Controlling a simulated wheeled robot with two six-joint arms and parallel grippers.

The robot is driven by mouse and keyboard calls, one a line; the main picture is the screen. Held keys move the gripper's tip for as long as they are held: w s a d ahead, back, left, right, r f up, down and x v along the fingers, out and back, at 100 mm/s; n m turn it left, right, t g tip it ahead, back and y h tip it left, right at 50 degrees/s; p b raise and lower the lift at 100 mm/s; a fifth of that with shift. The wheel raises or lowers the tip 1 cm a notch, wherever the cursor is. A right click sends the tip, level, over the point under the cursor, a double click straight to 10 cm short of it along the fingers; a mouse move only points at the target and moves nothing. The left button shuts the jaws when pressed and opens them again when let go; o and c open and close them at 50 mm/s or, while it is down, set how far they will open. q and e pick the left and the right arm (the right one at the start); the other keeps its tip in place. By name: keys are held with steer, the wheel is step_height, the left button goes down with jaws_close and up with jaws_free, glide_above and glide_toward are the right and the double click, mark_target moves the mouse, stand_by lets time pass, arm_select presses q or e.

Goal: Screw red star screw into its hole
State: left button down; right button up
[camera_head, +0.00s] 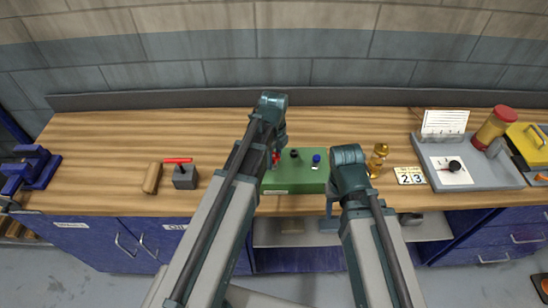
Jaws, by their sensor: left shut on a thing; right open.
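A green block (290,187) sits near the front of the wooden table, between my two arms. A black knob (294,153) and a blue star-like screw (316,158) stand on its top. The red star screw (276,157) shows as a small red patch at the block's left end, beside my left gripper (275,152). My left gripper is shut on it, but the fingers are mostly hidden by the arm. Whether the screw is in its hole cannot be told. My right gripper (331,207) is open at the table's front edge, mostly hidden by its arm.
A grey block with red handle (184,178) and a wooden cylinder (152,178) lie left. A blue vise (35,165) is at the far left. Right are a brass piece (378,158), a number card (409,176), a grey tray (505,178) and a red-lidded jar (494,128).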

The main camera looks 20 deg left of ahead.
arm_select(q)
steer(key=shift+m, duration=0.4)
steer(key=m, duration=0.4)
steer(key=shift+m, duration=0.3)
steer(key=m, duration=0.4)
steer(key=shift+c, duration=1)
jaws_free()
